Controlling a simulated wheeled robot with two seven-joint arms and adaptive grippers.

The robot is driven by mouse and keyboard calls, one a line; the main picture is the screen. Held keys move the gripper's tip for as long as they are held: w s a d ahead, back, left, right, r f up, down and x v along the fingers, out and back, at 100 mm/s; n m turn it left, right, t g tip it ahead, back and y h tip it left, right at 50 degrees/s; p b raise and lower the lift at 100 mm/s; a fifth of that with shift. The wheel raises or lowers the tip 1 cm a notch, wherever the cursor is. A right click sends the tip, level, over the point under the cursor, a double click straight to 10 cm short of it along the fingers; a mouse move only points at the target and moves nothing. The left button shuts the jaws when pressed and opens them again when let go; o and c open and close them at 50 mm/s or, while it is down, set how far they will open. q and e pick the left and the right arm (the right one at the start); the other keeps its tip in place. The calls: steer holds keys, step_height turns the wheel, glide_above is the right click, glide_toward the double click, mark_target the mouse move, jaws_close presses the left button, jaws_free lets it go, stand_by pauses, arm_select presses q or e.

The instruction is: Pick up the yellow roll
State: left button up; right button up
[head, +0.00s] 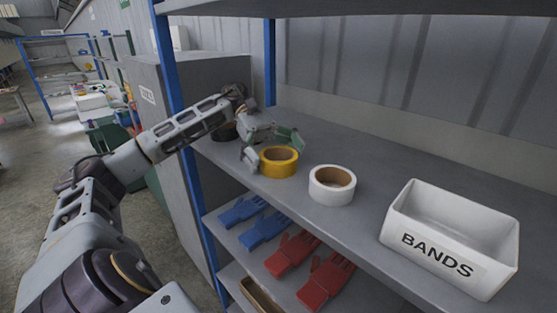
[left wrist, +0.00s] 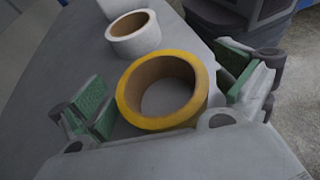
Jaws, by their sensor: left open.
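The yellow roll (head: 278,162) lies flat on the grey shelf, left of a white roll (head: 332,185). My left gripper (head: 272,150) is open at the yellow roll, with one finger on its near left side and the other behind it. In the left wrist view the yellow roll (left wrist: 163,90) sits between the green-padded fingers of my left gripper (left wrist: 165,102). A gap shows at the left finger; the right finger is close to the roll, and contact is unclear. My right gripper is not in view.
A white box marked BANDS (head: 450,240) stands at the right on the same grey shelf (head: 375,170). A dark roll (head: 224,131) is partly hidden behind my left arm. A blue upright (head: 170,85) stands beside the arm. Blue and red gloves (head: 292,252) lie on the shelf below.

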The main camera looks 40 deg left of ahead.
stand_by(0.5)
arm_select(q)
steer(key=c, duration=1.1)
steer(key=shift+r, duration=0.25)
